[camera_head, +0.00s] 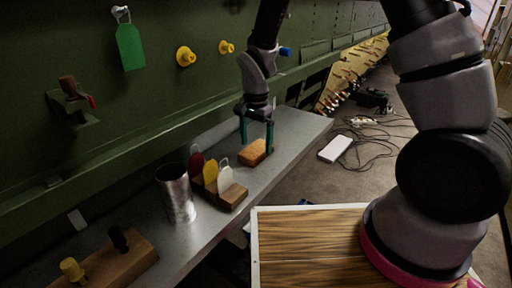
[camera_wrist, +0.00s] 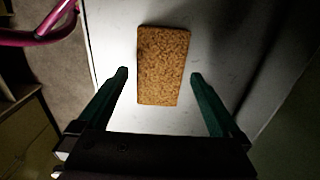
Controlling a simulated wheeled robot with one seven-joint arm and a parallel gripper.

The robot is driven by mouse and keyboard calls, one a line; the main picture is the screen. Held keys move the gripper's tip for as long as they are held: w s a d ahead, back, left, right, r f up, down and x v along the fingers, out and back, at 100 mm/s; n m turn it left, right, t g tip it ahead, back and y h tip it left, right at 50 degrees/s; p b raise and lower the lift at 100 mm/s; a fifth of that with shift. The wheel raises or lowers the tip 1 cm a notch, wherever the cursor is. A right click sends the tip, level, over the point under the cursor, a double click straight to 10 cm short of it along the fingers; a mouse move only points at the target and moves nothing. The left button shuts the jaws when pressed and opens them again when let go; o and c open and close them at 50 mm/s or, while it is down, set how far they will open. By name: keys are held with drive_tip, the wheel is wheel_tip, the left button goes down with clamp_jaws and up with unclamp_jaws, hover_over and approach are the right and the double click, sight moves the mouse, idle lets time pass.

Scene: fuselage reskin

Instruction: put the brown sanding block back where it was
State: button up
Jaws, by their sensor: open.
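The brown sanding block (camera_head: 255,152) lies flat on the grey metal shelf (camera_head: 290,135), towards its far end. In the wrist view the block (camera_wrist: 163,65) shows as a speckled brown rectangle, lying between and slightly ahead of the two green fingers. My gripper (camera_head: 257,135) is open above the shelf, its fingers pointing down at the block. In the wrist view my gripper (camera_wrist: 159,78) has a gap between each finger and the block, so it holds nothing. How high the fingertips are above the shelf is hard to tell.
A wooden holder (camera_head: 233,196) with red, yellow and white tags stands nearer on the shelf. A metal cup (camera_head: 176,193) and a wooden block with pegs (camera_head: 110,262) stand closer still. The green wall (camera_head: 140,120) runs behind the shelf. Cables (camera_head: 375,140) lie on the floor.

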sight(256, 149)
drive_tip(key=d+r+t+y, duration=0.1)
drive_tip(key=d+r, duration=0.2)
drive_tip(key=r, duration=0.6)
drive_tip(key=d+r, duration=0.3)
drive_tip(key=r, duration=0.5)
drive_tip(key=s+d+r+n+t, duration=0.1)
drive_tip(key=s+d+r+t, duration=0.2)
drive_tip(key=s+d+r, duration=0.3)
drive_tip(key=s+d+r+n+t+y, duration=0.1)
drive_tip(key=s+d+r+n+t, duration=0.1)
drive_tip(key=s+d+r, duration=0.4)
drive_tip(key=d+r+t, duration=0.1)
drive_tip(key=d+r, duration=0.3)
drive_tip(key=shift+s+d, duration=0.15)
drive_tip(key=shift+d, duration=0.25)
